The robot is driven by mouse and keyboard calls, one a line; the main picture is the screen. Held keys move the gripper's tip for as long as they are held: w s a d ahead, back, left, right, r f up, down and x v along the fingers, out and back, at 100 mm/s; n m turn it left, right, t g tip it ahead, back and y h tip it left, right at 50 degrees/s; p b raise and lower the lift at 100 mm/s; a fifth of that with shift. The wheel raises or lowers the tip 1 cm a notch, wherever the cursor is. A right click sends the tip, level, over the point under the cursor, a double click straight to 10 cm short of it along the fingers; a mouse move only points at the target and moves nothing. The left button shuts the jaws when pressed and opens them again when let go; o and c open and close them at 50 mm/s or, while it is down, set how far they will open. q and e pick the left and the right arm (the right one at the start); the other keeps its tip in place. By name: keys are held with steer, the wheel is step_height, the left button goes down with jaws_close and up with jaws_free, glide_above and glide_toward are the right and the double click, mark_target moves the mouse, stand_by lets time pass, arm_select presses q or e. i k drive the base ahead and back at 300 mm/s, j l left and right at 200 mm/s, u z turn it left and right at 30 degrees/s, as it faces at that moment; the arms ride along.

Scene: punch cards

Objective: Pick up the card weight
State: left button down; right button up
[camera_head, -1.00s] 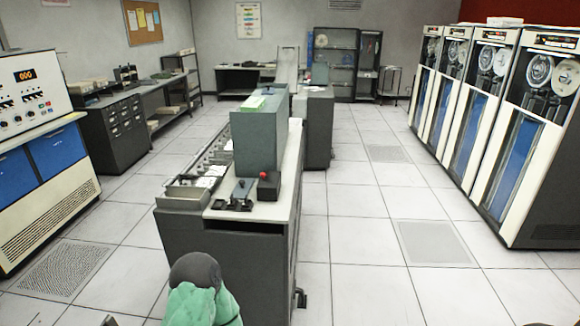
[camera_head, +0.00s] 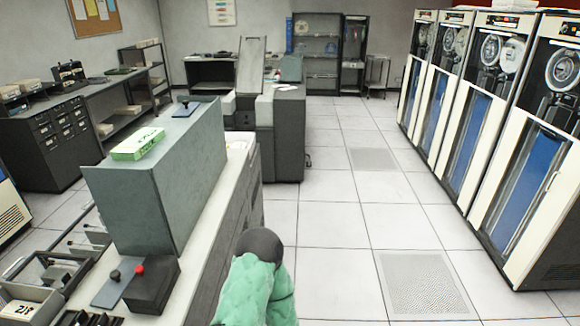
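A flat blue-grey plate with a black knob (camera_head: 187,106) lies on the far end of the tall grey cabinet's top (camera_head: 150,215). A similar plate with a dark knob (camera_head: 110,290) lies on the lower deck, beside a black box with a red button (camera_head: 152,285). Either plate could be the card weight; I cannot tell which. Neither of my grippers shows in this view, so nothing is seen near or touching either plate.
A green-and-white card box (camera_head: 138,144) sits on the cabinet top. Trays with cards (camera_head: 28,305) line the deck at the lower left. A row of tape drives (camera_head: 515,170) stands on the right. The tiled floor (camera_head: 335,240) between is clear.

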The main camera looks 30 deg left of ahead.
mark_target(120, 279)
steer(key=i+u, duration=0.2)
steer(key=i, duration=0.25)
steer(key=i+u, duration=0.2)
steer(key=i, duration=0.25)
steer(key=i+l+u, duration=0.2)
steer(key=i, duration=0.25)
steer(key=i+l+u, duration=0.2)
steer(key=i, duration=0.25)
steer(key=u, duration=2.2)
steer(key=l, duration=0.1)
